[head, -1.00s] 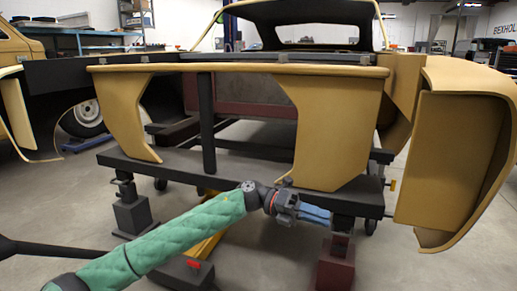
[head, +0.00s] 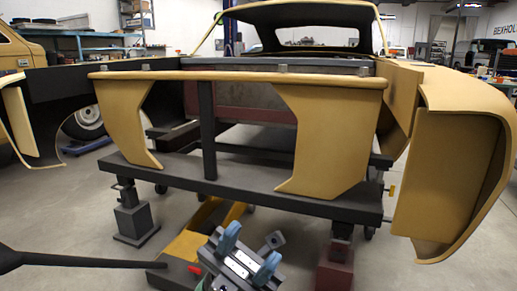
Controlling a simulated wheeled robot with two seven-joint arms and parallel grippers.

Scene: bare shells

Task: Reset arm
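My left gripper (head: 250,249) is low in the middle of the head view, close to the bottom edge. Its two blue fingers stand apart, with nothing seen between them, so it is open and empty. It shows in front of a yellow and dark floor jack (head: 190,243) and below the front of the car shell. Most of my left arm is out of the picture. My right gripper is not in view.
A tan car shell (head: 330,130) rests on a dark frame (head: 230,183) across the middle. Stands hold it up, one grey (head: 133,217), one dark red (head: 335,268). A curved tan fender (head: 450,175) juts out at right. Concrete floor (head: 70,215) is open at left.

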